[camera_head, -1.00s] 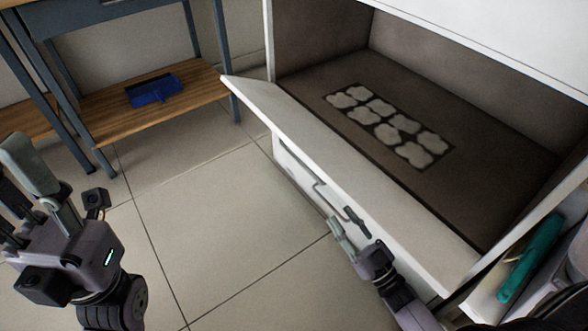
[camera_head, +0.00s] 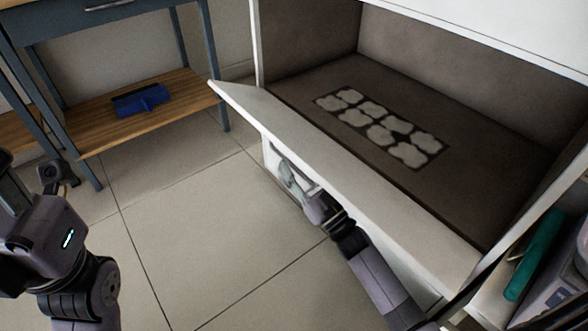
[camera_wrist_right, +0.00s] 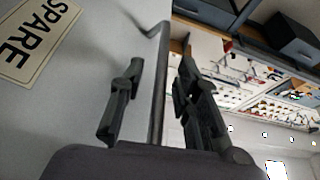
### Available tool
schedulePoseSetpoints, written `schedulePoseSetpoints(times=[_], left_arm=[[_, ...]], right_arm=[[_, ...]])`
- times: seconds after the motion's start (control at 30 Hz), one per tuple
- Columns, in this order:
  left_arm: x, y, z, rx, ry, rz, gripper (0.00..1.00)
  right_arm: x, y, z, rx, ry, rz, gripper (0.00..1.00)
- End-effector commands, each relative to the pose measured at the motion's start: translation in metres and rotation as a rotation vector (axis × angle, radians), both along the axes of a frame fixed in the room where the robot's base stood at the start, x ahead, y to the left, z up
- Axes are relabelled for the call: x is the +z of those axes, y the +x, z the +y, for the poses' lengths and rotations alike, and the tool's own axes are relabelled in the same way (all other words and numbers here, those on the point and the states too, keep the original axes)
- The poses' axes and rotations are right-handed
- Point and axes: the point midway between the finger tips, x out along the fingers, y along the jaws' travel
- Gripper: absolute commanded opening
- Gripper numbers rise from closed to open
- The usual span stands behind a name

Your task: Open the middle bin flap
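A white cabinet flap (camera_head: 345,165) leans outward along the front of the compartment in the head view. A thin bar handle sits on its front face, mostly hidden by my right gripper (camera_head: 293,180). In the right wrist view, the handle (camera_wrist_right: 157,95) runs between the two dark fingers of my right gripper (camera_wrist_right: 160,80). The fingers are open, with visible gaps on both sides of the bar. The flap face (camera_wrist_right: 85,90) carries a "SPARE" label (camera_wrist_right: 35,35). My left gripper (camera_head: 10,195) is cut off at the left edge, so its opening cannot be judged.
The compartment floor (camera_head: 450,180) is brown with a pale patterned patch. A workbench with a wooden lower shelf (camera_head: 100,125) holds a blue dustpan-like object (camera_head: 142,100) at the left. The tiled floor (camera_head: 190,220) between is clear. A teal object (camera_head: 533,255) lies at the right.

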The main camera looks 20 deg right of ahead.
Motion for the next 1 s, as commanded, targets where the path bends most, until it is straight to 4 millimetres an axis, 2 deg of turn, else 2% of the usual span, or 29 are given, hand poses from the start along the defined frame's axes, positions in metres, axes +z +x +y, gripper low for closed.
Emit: schedulePoseSetpoints(times=[0.33, 0.77, 1.0], left_arm=[[0.001, -0.0004, -0.0003, 0.0, 0.001, -0.003, 0.4], [0.001, -0.0006, -0.0002, 0.0, 0.0, -0.004, 0.4], [0.0009, -0.0006, -0.0002, 0.0, 0.0, -0.004, 0.4]], right_arm=[[0.0018, 0.0039, 0.0016, 0.0, 0.001, 0.001, 0.3], [0.0015, 0.0036, 0.0014, 0.0, 0.0, 0.001, 0.01], [0.0015, 0.0035, 0.0012, 0.0, 0.0, 0.001, 0.0]])
